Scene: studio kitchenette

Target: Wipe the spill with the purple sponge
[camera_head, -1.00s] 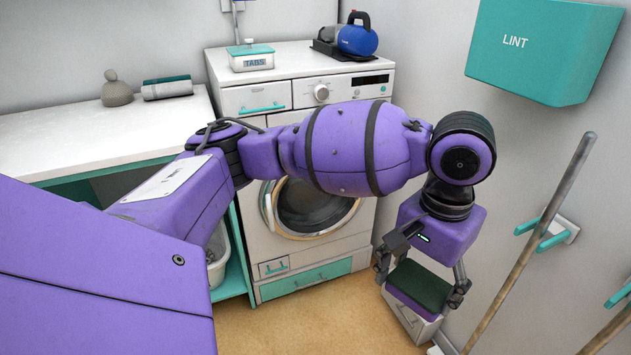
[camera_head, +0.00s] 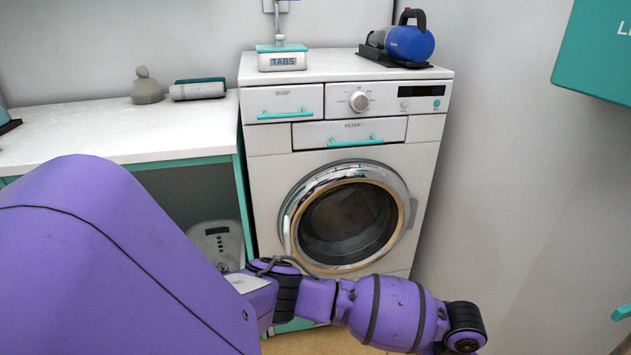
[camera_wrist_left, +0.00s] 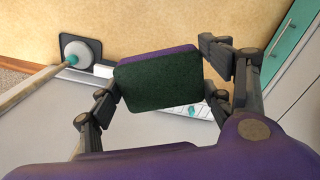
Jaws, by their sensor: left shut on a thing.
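The purple sponge (camera_wrist_left: 160,82) shows in the left wrist view with its dark green scouring face towards the camera. A strip of its purple body shows along the far edge. My left gripper (camera_wrist_left: 166,80) is shut on it, with a finger at each side. In the head view only my purple left arm shows, reaching right along the bottom edge; its gripper is below the frame. No spill can be made out in either view. My right gripper is not in view.
A washing machine (camera_head: 345,150) stands at the back beside a white counter (camera_head: 95,135). A lint box (camera_head: 597,55) hangs on the right wall. In the wrist view are a wooden handle (camera_wrist_left: 30,85), a round grey piece (camera_wrist_left: 76,50) and bare tan floor (camera_wrist_left: 165,25).

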